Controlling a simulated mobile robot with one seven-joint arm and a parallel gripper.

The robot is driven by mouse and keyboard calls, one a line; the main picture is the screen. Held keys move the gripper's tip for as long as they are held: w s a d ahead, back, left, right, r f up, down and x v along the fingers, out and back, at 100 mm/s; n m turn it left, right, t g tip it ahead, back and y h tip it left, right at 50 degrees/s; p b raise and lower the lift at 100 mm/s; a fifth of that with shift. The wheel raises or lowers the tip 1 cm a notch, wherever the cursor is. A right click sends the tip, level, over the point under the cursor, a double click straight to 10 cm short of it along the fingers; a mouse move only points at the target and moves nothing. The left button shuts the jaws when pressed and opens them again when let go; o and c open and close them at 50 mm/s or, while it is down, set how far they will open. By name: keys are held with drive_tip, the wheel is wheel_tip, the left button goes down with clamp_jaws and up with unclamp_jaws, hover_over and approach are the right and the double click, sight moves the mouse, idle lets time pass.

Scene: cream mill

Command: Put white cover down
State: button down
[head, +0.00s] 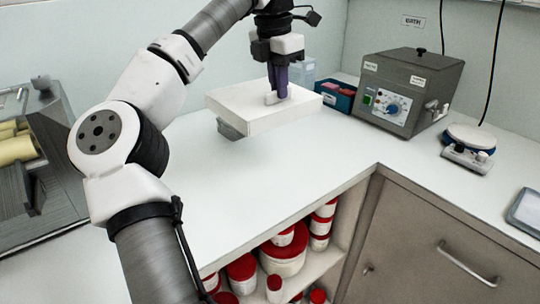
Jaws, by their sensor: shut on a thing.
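The white cover (245,112) is a broad, flat, box-like piece near the back wall, over the white counter. My gripper (277,92) points down on it from above and is shut on the small raised handle (271,99) on its top. The fingers hide part of the handle. A grey piece (231,130) shows below the cover's left corner; most of it is hidden. The cover appears raised above the counter, but I cannot tell the gap exactly.
A small scale-like device (470,140) sits further right. The counter (270,175) in front is clear. Red-lidded jars (284,255) fill the shelf below.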

sight(273, 103)
wheel_tip(273, 103, down, 17)
drive_tip(key=shift+r, duration=0.2)
idle(0.3)
drive_tip(key=c, duration=1.9)
unclamp_jaws()
drive_tip(key=shift+f, duration=0.1)
drive_tip(key=shift+c, duration=0.2)
drive_tip(key=o, duration=0.4)
drive_tip(key=r, duration=0.8)
drive_tip(key=a+r, duration=0.1)
drive_tip(key=r, duration=0.3)
drive_tip(key=shift+s+a+r, duration=0.1)
drive_tip(key=shift+s+r, duration=0.05)
drive_tip(key=shift+s, duration=0.25)
